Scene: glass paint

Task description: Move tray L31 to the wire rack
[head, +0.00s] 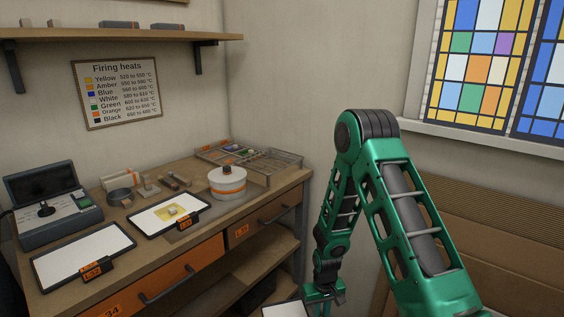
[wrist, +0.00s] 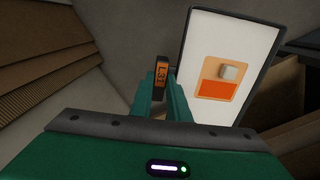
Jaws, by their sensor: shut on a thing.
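Tray L31 is a white, dark-edged tray; in the wrist view its surface (wrist: 245,45) bears an orange glass piece (wrist: 215,90) with a pale cube on it. My gripper (wrist: 160,88) is shut on its dark tab with the orange L31 label (wrist: 160,68). In the head view, only part of the tray (head: 284,310) shows at the bottom edge, beside my gripper (head: 325,293), low and in front of the bench's right end. The wire rack (head: 285,158) stands at the back right of the bench, with small coloured pieces at its left part.
A white pot with an orange band (head: 228,187) stands just in front of the rack. Two other labelled trays lie on the bench, one bare (head: 75,258) and one with yellow glass (head: 150,217). A grey device (head: 55,215) stands at the left. A shelf (head: 110,37) hangs above.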

